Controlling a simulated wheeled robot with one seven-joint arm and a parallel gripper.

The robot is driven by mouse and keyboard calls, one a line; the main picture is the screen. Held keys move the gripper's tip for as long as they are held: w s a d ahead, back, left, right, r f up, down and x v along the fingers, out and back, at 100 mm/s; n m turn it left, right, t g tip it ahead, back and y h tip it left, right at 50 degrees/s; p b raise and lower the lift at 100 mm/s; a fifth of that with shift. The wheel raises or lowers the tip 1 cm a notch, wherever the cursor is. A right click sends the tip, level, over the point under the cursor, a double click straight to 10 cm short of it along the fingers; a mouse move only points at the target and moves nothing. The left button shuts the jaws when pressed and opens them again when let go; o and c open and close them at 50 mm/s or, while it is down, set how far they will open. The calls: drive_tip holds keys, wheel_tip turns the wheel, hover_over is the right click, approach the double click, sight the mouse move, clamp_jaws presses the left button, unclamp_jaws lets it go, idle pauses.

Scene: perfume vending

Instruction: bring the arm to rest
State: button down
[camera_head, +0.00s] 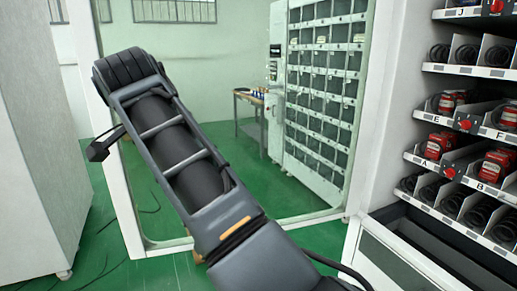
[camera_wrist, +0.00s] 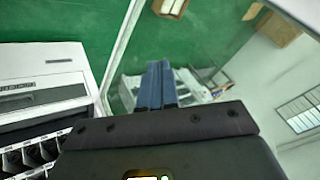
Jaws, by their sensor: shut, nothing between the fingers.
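My gripper (camera_wrist: 156,84) shows in the wrist view as two blue fingers side by side, touching, with nothing between them. The dark wrist housing fills the bottom of that view. In the head view my arm reaches from the bottom centre up to the upper left, in front of a glass panel frame. The fingers cannot be made out in the head view.
A vending machine (camera_head: 385,244) with shelves of red items and black coils stands close at the right. Behind the glass are a locker cabinet (camera_head: 280,120) and a small table (camera_head: 243,95). A white cabinet (camera_head: 35,150) stands at the left.

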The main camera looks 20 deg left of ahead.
drive_tip(key=s+d+f+n+y, duration=0.15)
drive_tip(key=d+f, duration=0.35)
drive_tip(key=f, duration=0.6)
drive_tip(key=s+d+f+y, duration=0.15)
drive_tip(key=d+f, duration=0.35)
drive_tip(key=f, duration=0.7)
drive_tip(key=s+d+f+t, duration=0.2)
drive_tip(key=s+d+f, duration=0.85)
drive_tip(key=d, duration=0.45)
drive_tip(key=s+d+t+h, duration=0.3)
drive_tip(key=s+d+t, duration=0.1)
drive_tip(key=s+d, duration=1.35)
drive_tip(key=s+d+r+n+t+h, duration=0.2)
drive_tip(key=s+d+r+h, duration=0.1)
drive_tip(key=s+d+r, duration=0.8)
drive_tip(key=s+r, duration=0.3)
drive_tip(key=shift+s+r, duration=0.2)
drive_tip(key=shift+r, duration=0.15)
